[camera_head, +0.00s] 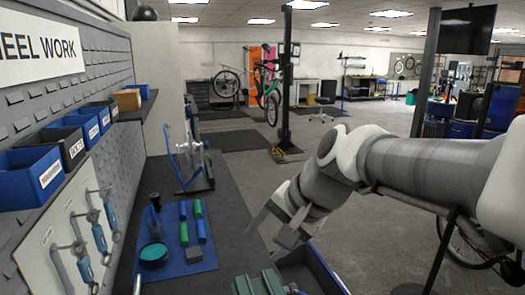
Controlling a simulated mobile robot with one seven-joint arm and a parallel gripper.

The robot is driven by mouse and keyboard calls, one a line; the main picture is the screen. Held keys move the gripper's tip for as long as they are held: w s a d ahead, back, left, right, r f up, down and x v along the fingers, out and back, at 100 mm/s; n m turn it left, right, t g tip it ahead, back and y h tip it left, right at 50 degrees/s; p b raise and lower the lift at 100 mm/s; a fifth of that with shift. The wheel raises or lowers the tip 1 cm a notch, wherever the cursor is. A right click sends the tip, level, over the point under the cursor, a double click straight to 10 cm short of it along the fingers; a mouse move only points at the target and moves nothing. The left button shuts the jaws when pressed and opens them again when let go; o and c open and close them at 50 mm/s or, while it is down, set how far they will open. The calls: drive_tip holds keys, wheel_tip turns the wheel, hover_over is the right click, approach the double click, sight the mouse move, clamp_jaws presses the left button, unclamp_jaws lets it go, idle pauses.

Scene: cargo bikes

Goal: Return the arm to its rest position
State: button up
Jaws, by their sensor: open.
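My arm reaches in from the right side of the head view, grey and white, bent downward at the wrist. My gripper (262,228) points down and left, beside the right edge of the dark workbench. Its jaws are open and nothing shows between them. It hangs near a dark open bin (318,262) and a green object (258,284) at the bottom of the picture. The lower part of the bin is cut off by the frame.
A blue mat (200,262) with green and blue tools lies on the workbench (237,195) to the left. A wheel stand (193,160) stands farther back. Blue bins (30,178) and hanging tools line the left wall. Open floor (345,120) lies beyond my arm.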

drive_tip(key=s+d+f+n+h, duration=0.2)
drive_tip(key=s+d+n, duration=0.1)
drive_tip(key=s+d, duration=0.3)
drive_tip(key=s+d+f+n+t+h, duration=0.1)
drive_tip(key=s+d+f+n+h, duration=0.1)
drive_tip(key=s+d, duration=0.4)
drive_tip(key=shift+s+d+n+h, duration=0.3)
drive_tip(key=shift+d+n+h, duration=0.3)
drive_tip(key=shift+d, duration=0.1)
drive_tip(key=shift+a, duration=0.1)
